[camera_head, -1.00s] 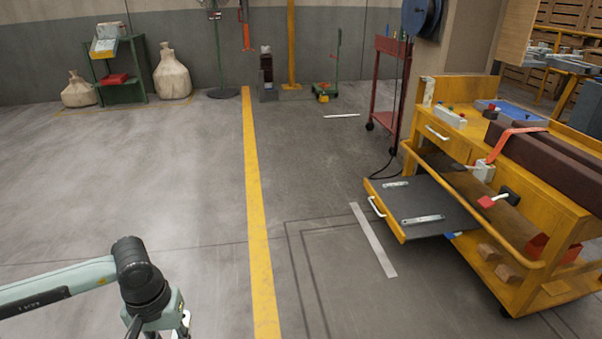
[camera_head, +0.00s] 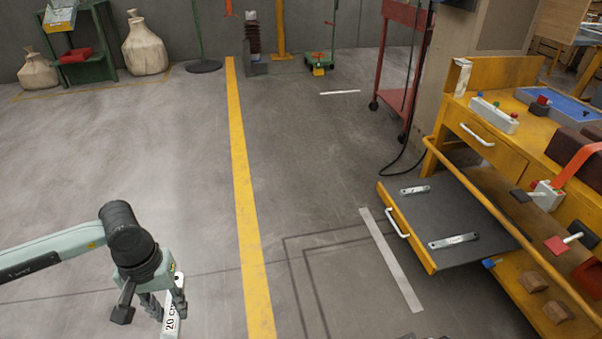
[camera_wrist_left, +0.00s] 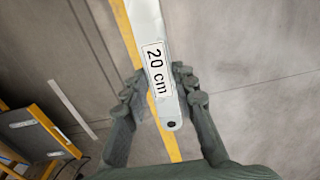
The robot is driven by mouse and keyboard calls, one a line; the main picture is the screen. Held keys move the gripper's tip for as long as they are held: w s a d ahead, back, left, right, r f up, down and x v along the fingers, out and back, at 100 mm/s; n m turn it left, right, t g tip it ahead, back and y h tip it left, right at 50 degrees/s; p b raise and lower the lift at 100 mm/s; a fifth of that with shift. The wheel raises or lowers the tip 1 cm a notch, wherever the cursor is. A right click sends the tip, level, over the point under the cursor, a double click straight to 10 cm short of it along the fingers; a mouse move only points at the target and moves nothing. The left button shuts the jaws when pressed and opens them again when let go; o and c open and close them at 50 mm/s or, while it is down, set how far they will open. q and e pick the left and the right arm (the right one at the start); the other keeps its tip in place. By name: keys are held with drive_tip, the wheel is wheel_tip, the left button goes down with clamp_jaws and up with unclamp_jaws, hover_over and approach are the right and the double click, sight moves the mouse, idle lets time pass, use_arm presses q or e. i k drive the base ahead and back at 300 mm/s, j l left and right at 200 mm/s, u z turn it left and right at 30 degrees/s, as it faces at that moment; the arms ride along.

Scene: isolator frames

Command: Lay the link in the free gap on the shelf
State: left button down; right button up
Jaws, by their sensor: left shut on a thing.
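The link (camera_head: 177,308) is a flat pale metal bar with a white "20 cm" label. My left gripper (camera_head: 163,303) is shut on it, above the floor at the lower left, well apart from the shelf. In the left wrist view the link (camera_wrist_left: 153,55) sits between both fingers, with a holed end towards me. The dark pull-out shelf (camera_head: 430,211) with a yellow front and white handle sticks out of the yellow cart. A short link (camera_head: 414,190) lies near its far end and a longer link (camera_head: 453,241) nearer, with bare surface between them.
The yellow cart (camera_head: 490,150) has a side rail (camera_head: 480,197) above the shelf's inner edge. A red trolley (camera_head: 402,70) stands behind it, with a black cable on the floor. The floor between my left gripper and the shelf is clear, crossed by a yellow line (camera_head: 243,180).

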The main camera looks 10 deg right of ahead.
sight(428, 216)
drive_tip(key=i, duration=2.65)
drive_tip(key=i+z, duration=0.4)
drive_tip(key=i+j+z, duration=0.1)
drive_tip(key=z, duration=1.75)
drive_tip(key=j, duration=0.1)
